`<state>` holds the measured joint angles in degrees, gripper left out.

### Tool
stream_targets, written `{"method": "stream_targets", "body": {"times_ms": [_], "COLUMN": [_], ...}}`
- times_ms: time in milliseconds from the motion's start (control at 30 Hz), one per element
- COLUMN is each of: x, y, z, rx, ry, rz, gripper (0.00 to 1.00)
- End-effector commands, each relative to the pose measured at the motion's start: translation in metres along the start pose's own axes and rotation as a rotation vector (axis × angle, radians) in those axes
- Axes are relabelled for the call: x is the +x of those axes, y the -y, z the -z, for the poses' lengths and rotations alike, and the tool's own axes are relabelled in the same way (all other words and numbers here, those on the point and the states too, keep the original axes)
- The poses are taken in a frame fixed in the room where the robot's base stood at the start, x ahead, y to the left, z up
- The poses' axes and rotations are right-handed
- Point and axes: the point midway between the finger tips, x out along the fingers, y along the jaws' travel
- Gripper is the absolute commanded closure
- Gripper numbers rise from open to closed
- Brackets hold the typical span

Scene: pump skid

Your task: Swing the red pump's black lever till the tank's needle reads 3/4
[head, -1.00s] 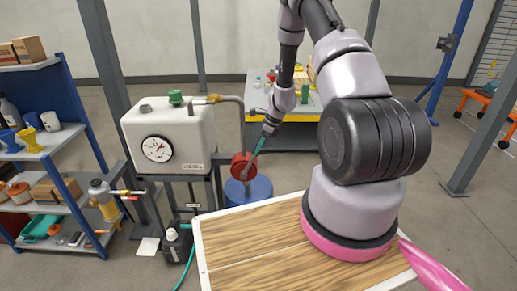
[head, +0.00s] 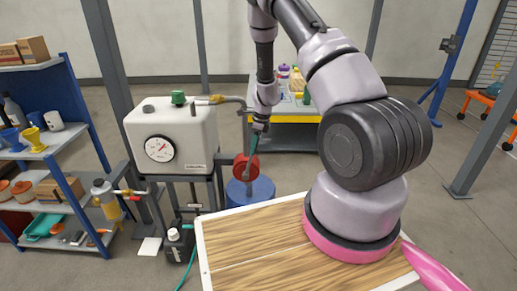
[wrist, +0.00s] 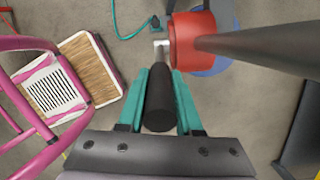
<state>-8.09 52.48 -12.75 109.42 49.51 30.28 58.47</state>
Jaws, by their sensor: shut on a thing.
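The red pump (head: 246,167) stands on a blue drum beside the tank. Its black lever (wrist: 159,98) lies between the teal fingers of my gripper (wrist: 161,88) in the wrist view. My gripper (head: 255,141) is shut on the lever, just above the pump in the head view, and covers most of the lever there. The red pump body (wrist: 190,42) is beyond the fingertips. The white tank (head: 172,125) carries a round gauge (head: 160,149). Its needle is thin and slanted; the exact reading is too small to tell.
The blue drum (head: 262,190) sits under the pump. A grey pipe runs from the tank's top toward the pump. A black container (head: 178,246) with a teal hose stands on the floor. A wood-topped platform (head: 250,235) is in front, and a blue shelf (head: 66,150) is at left.

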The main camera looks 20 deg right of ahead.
Motion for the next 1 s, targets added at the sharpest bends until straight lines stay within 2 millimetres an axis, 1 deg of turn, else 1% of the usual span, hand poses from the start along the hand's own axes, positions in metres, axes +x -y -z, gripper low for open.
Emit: {"method": "stream_targets", "body": {"times_ms": [33, 100, 500, 700, 1000], "x": [0.000, 0.000, 0.005, 0.008, 0.009], "y": [-0.002, -0.003, -0.008, -0.010, -0.011], "z": [-0.008, -0.015, -0.046, -0.055, -0.059], "rx": [-0.011, -0.011, -0.004, -0.001, 0.001], "ry": [-0.029, -0.069, -0.269, -0.328, -0.360], "rz": [0.008, 0.016, 0.057, 0.069, 0.074], "gripper": [1.00, 1.00, 1.00, 1.00, 1.00]}}
